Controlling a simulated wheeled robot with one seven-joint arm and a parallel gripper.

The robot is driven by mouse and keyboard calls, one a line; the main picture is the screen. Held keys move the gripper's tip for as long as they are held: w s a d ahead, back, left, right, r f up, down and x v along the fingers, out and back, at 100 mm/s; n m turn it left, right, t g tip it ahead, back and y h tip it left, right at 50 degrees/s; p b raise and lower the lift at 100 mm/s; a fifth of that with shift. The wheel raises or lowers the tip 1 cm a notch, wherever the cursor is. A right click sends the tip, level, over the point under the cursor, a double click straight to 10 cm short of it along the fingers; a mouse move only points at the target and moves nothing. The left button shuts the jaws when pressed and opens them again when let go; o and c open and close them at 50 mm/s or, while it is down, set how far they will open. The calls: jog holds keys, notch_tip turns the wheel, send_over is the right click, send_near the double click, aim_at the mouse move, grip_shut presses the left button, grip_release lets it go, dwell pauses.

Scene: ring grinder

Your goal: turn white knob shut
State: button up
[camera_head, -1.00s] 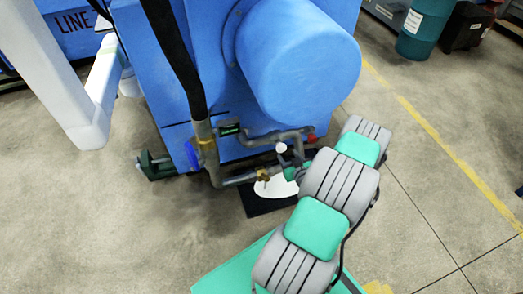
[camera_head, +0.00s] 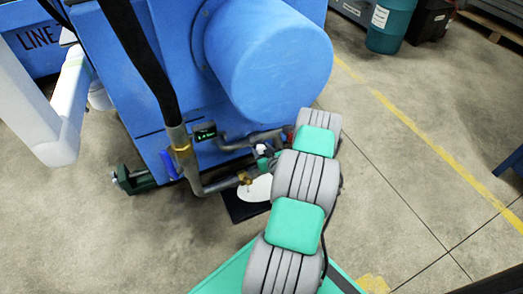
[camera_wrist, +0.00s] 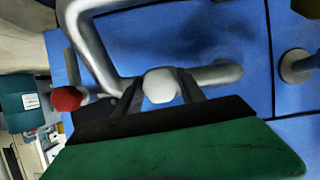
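The white knob (camera_wrist: 160,85) shows in the wrist view in front of a bent metal pipe, between the two fingers of my gripper (camera_wrist: 160,88). The dark fingers stand apart, one on each side of the knob, with hardly any gap to it. I cannot tell whether they touch it. In the head view the white knob (camera_head: 261,148) is small, on the pipework below the blue drum. My gripper (camera_head: 265,160) is right beside it there, partly hidden behind my arm.
The blue machine (camera_head: 270,50) with its round drum stands close behind the pipes. A red knob (camera_wrist: 67,98) is on the pipe at left in the wrist view. A brass valve (camera_head: 245,178) and a dark mat (camera_head: 245,208) lie near my arm. The floor at right is open.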

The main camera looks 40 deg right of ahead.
jog(key=c, duration=0.9)
jog(key=shift+c, duration=0.2)
